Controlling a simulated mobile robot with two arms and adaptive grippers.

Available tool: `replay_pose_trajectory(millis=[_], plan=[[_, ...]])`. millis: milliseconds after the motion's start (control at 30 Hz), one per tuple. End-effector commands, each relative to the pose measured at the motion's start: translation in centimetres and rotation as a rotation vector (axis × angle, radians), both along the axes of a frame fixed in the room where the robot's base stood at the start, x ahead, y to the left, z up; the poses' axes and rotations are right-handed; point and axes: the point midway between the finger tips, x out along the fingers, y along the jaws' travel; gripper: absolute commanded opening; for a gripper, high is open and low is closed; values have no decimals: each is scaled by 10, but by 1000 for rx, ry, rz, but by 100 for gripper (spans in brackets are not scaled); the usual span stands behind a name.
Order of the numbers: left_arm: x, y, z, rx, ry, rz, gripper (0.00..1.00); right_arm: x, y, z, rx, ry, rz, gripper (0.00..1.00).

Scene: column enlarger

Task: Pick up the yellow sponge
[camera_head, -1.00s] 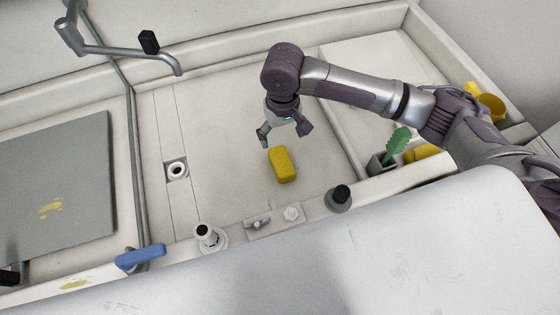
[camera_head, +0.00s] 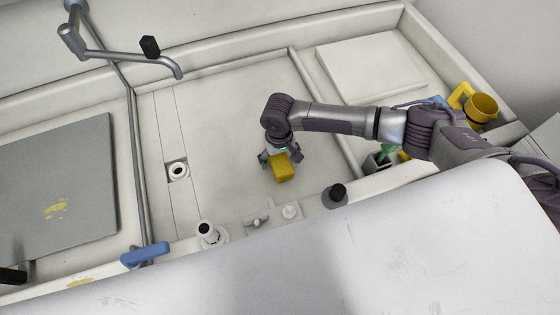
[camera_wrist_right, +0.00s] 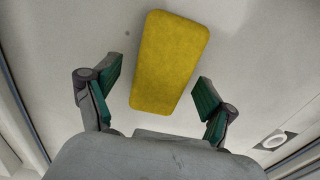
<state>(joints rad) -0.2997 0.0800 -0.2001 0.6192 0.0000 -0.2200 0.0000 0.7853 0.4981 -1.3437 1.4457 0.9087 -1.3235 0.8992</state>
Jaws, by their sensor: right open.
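The yellow sponge (camera_head: 283,170) lies on the pale floor of the sink basin. In the right wrist view the sponge (camera_wrist_right: 169,62) shows as a long rounded block, slightly tilted. My right gripper (camera_head: 278,160) is low at the sponge's far side and partly hides it in the head view. In the wrist view its green-padded fingers (camera_wrist_right: 157,91) are open, one on each side of the sponge's near part, with gaps on both sides. My left gripper does not show clearly; only a dark piece is at the lower left edge.
A drain fitting (camera_head: 178,171) lies left of the sponge. Taps and knobs line the front ledge, with a black knob (camera_head: 338,192) at right. A divider (camera_head: 330,120) borders the basin's right side. A yellow mug (camera_head: 482,107) stands at far right. The basin floor around the sponge is clear.

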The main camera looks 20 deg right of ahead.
Motion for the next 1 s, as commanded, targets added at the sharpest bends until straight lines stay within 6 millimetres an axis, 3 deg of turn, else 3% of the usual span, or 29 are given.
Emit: replay_pose_trajectory(millis=[167, 500, 767, 1000], plan=[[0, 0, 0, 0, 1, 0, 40, 0, 0, 0, 1, 0, 0, 83], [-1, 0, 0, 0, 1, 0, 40, 0, 0, 0, 1, 0, 0, 30], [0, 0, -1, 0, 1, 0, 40, 0, 0, 2, 1, -1, 0, 29], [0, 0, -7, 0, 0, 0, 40, 1, 1, 36, 4, -3, -1, 29]])
